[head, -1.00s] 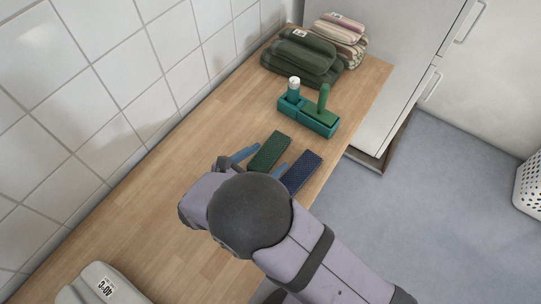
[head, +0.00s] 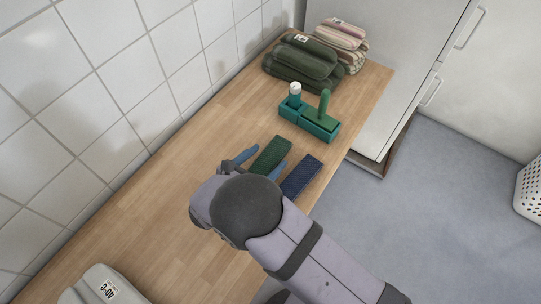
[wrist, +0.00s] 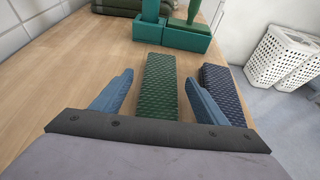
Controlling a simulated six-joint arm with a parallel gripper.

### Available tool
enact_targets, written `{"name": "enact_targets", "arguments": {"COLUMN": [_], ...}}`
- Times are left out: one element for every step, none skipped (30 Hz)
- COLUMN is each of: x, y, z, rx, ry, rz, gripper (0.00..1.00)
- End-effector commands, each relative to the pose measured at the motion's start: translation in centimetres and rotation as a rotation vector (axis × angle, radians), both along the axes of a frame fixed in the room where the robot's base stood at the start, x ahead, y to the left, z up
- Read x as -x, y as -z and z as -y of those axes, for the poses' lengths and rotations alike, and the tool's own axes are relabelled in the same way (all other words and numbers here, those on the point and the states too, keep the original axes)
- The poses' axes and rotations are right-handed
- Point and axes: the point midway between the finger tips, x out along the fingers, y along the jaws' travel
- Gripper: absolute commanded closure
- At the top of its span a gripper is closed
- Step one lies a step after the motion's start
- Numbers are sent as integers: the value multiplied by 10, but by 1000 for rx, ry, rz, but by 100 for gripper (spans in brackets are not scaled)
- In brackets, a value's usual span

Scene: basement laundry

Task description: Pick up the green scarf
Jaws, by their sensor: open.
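The green scarf (head: 271,155) is a narrow folded strip with a knobbly weave, lying flat on the wooden counter (head: 185,150). It also shows in the wrist view (wrist: 160,95). My gripper (head: 259,164) is open, its blue fingers on either side of the near part of the scarf. Whether the fingers touch the counter is unclear. The scarf's near end is hidden behind the gripper body.
A navy folded strip (head: 302,176) lies close to the right finger. Beyond stands a teal caddy (head: 318,127) with a white-capped bottle and a green-handled item. Folded green (head: 300,65) and striped (head: 340,45) textiles are at the far end. A tiled wall bounds the left.

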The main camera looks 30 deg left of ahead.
Motion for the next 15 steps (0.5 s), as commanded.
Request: {"name": "enact_targets", "arguments": {"x": [-7,-10,-14,-17,-20,-22,-23,-24,-25,-26,-26,-26,-26,-26,-26], "y": [1,3,5,6,7,9,10,10,11,11,11,11,11,11,11], "z": [1,1,1,1,1,0,0,0,0,0,0,0,0,0,0], "rx": [2,2,2,1,1,0,0,0,0,0,0,0,0,0,0], "ry": [3,3,2,3,2,2,1,1,0,0,0,0,-1,0,0], "rz": [0,0,1,1,1,0,0,0,0,0,0,0,0,0,0], "gripper": [33,33,33,33,33,33,33,33,33,33,33,33,33,33,33]}}
